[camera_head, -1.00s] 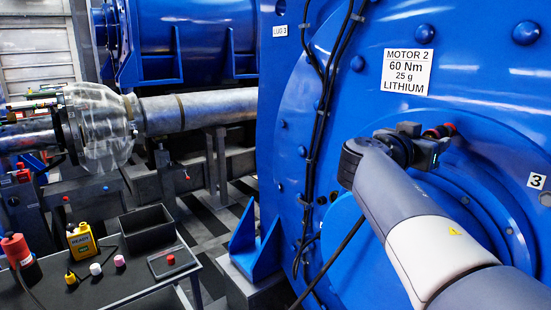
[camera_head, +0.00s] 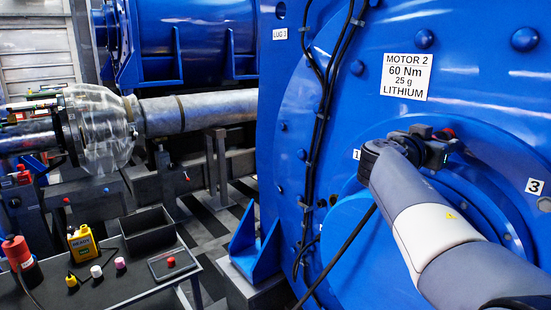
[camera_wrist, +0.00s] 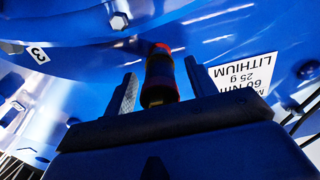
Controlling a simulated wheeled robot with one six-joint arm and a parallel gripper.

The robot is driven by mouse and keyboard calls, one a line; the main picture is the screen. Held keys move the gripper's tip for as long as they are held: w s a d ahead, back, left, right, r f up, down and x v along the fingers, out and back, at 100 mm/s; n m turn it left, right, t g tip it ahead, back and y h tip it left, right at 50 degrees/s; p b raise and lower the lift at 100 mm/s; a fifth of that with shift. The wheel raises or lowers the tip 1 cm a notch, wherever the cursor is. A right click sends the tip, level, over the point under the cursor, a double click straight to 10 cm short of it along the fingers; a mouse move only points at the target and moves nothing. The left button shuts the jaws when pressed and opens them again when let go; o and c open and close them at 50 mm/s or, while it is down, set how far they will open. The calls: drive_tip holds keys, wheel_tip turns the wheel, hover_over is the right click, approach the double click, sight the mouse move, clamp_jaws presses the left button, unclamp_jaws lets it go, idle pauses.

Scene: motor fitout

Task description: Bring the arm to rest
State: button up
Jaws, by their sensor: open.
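My gripper (camera_head: 446,147) is raised in front of the blue motor face (camera_head: 290,215), below and right of the MOTOR 2 label (camera_head: 406,76). In the wrist view its two fingers (camera_wrist: 163,84) stand apart. A dark cylinder with a red end (camera_wrist: 160,72) shows between them, with a gap seen on each side. Its red end (camera_head: 449,133) also shows just past the gripper in the head view. I cannot tell what the cylinder is fixed to. My arm reaches up from the lower right.
Black cables (camera_head: 322,120) run down the motor face left of my arm. A dark table (camera_head: 130,283) at lower left holds a black bin (camera_head: 148,232), a yellow READY device (camera_head: 82,243), a red-topped tool (camera_head: 16,250) and small caps. A clear dome (camera_head: 98,130) surrounds a shaft behind.

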drive_tip(key=p+v, duration=0.3)
drive_tip(key=p, duration=0.1)
drive_tip(key=shift+s+r, duration=0.1)
drive_tip(key=shift+r, duration=0.05)
drive_tip(key=shift+f, duration=0.25)
